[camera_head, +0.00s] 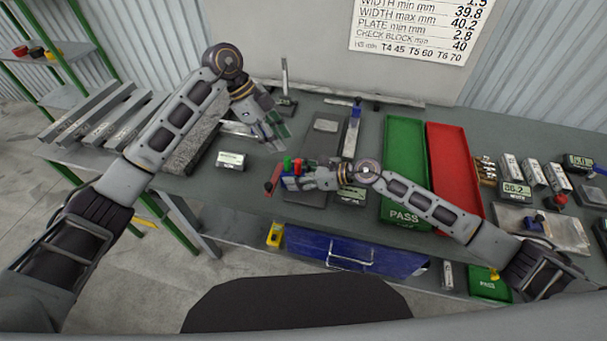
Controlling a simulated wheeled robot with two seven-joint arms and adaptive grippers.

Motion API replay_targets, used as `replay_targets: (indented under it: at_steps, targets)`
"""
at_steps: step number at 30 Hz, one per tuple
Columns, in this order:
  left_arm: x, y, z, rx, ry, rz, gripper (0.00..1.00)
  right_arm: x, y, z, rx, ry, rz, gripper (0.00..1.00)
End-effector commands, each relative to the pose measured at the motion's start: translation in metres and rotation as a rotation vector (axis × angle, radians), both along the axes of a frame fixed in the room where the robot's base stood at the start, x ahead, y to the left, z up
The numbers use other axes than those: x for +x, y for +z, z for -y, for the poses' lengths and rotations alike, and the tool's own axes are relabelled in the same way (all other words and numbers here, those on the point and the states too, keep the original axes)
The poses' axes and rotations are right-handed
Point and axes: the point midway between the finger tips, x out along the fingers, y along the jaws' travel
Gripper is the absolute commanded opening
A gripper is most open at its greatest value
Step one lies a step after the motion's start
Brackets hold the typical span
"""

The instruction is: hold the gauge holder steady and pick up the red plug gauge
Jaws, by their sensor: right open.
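A small cluster of red, green and blue pieces sits at the left end of the dark plate. It has a green piece (287,163), a red piece (297,165) and a longer red piece (272,180) on its left. I take it for the gauge holder with its gauges, but cannot tell which red piece is the plug gauge. My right gripper (285,182) is open at the cluster and partly hides it; contact is unclear. My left gripper (276,138) is above and left of the cluster, apart from it, fingers pointing down; their gap is unclear.
A green PASS tray (404,170) and a red tray (455,170) lie right of centre. A labelled block (230,161) is left of the cluster. Gauges and boxes crowd the right side.

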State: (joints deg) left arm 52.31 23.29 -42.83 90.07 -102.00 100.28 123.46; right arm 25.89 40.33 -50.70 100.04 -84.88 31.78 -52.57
Motion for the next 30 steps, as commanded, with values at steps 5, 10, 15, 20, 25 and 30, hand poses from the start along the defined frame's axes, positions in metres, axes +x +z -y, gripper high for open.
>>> replay_targets:
  at_steps: [5,10,15,20,25,30]
  targets:
    - [0.0,0.0,0.0001,0.0,0.0,0.0,0.36,0.0017,-0.0028,-0.0048,-0.001,0.0,-0.001,0.54]
    - [0.0,0.0,0.0001,0.0,0.0,0.0,0.36,0.0019,-0.0031,-0.0056,-0.001,0.0,-0.001,0.54]
    - [0.0,0.0,0.0001,0.0,0.0,0.0,0.36,0.0019,-0.0029,-0.0055,-0.001,0.0,-0.001,0.5]
    - [0.0,0.0,0.0001,0.0,0.0,0.0,0.36,0.0019,-0.0028,-0.0055,-0.001,0.0,-0.001,0.29]
    - [0.0,0.0,0.0,0.0,0.0,0.0,0.36,0.0019,-0.0027,-0.0055,-0.001,0.0,0.0,0.15]
    - [0.0,0.0,0.0,0.0,0.0,0.0,0.36,0.0018,-0.0027,-0.0054,-0.001,0.0,0.0,0.15]
